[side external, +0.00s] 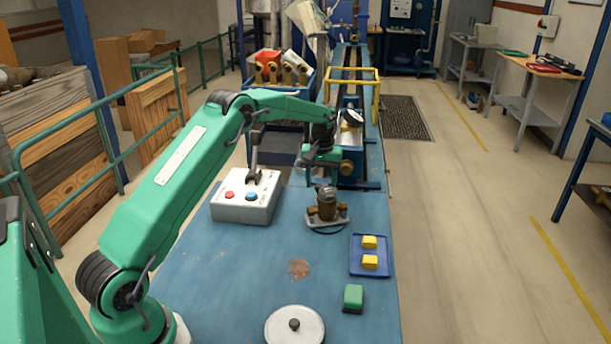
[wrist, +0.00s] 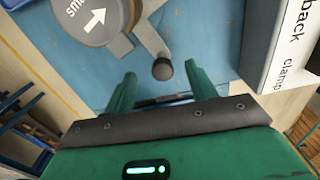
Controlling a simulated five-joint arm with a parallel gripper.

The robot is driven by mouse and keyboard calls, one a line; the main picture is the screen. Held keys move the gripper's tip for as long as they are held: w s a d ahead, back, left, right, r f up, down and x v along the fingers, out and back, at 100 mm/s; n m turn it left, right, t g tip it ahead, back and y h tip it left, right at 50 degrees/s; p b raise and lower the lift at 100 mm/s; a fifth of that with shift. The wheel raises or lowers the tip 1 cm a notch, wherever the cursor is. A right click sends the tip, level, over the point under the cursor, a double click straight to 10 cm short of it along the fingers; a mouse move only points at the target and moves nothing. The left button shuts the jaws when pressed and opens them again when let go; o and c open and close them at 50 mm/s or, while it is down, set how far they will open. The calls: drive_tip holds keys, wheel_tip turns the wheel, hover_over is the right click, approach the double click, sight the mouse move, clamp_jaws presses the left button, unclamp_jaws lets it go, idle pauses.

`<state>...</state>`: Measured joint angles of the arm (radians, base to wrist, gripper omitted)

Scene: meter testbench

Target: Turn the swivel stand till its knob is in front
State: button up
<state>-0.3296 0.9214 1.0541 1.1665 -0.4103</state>
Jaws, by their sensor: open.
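The swivel stand shows in the side view as a grey plate (side external: 341,221) carrying a bronze meter body (side external: 327,203), near the middle of the blue bench. In the wrist view, a grey round top with a white arrow (wrist: 92,18) and a grey arm end in a dark round knob (wrist: 162,69). I cannot pick out the knob clearly in the side view. My gripper (side external: 322,170) hangs above and behind the meter. In the wrist view, my gripper's (wrist: 158,88) green fingers are apart and empty, with the knob just beyond and between their tips.
A white box (side external: 243,207) with red and blue buttons and a lever stands left of the stand; its lettered side (wrist: 295,45) shows at the wrist view's right. A blue tray (side external: 355,258) with yellow blocks, a green block (side external: 352,298) and a white round disc (side external: 280,328) lie nearer the front.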

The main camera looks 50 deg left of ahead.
drive_tip(key=shift+w+d, duration=0.3)
drive_tip(key=shift+w, duration=0.2)
drive_tip(key=shift+w+d, duration=0.1)
drive_tip(key=shift+w, duration=0.05)
drive_tip(key=shift+w+d, duration=0.3)
drive_tip(key=shift+w, duration=0.05)
drive_tip(key=shift+w+d, duration=0.15)
idle(0.4)
drive_tip(key=shift+w+d, duration=0.3)
drive_tip(key=shift+d, duration=0.1)
drive_tip(key=shift+w+d, duration=0.2)
drive_tip(key=shift+w+d, duration=0.2)
drive_tip(key=shift+d, duration=0.1)
drive_tip(key=shift+w+d, duration=0.1)
drive_tip(key=shift+d, duration=0.1)
idle(0.3)
